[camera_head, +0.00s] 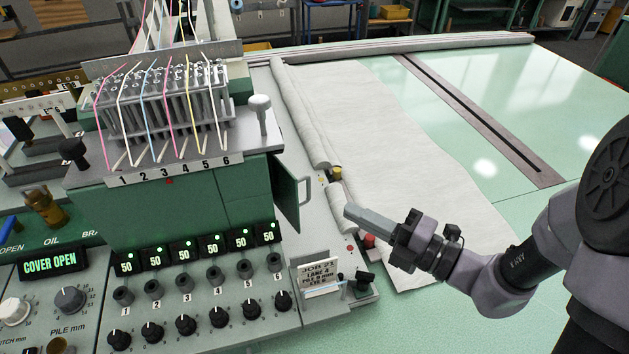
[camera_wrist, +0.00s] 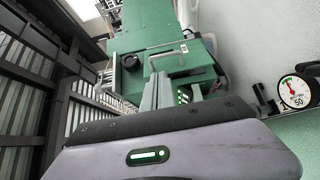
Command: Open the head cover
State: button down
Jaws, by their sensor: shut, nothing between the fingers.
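The head cover (camera_head: 290,194) is a green panel on the right side of the green tufting head. It stands swung out from the head, with a dark gap behind it and a thin metal handle (camera_head: 305,190) on its outer edge. The display (camera_head: 50,263) reads "COVER OPEN". My gripper (camera_head: 350,211) is shut and empty, a short way right of the cover and apart from it. In the wrist view, grey fingers (camera_wrist: 160,96) point at green panelling with a thin metal handle (camera_wrist: 166,54); I cannot tell which side of the cover this shows.
Numbered yarn guides with coloured yarns (camera_head: 165,115) stand on top of the head. A row of knobs and counters (camera_head: 190,290) lies in front. A job card (camera_head: 320,280) stands below the cover. White fabric (camera_head: 390,150) spreads over the pale green table (camera_head: 545,110) behind my gripper.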

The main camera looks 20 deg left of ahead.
jog(key=b, duration=0.2)
send_near(290, 186)
jog(key=w+a+f, duration=0.1)
jog(key=w+a, duration=0.2)
jog(key=a, duration=0.1)
jog(key=shift+w+a, duration=0.2)
jog(key=shift+w+d, duration=0.1)
jog(key=shift+w, duration=0.05)
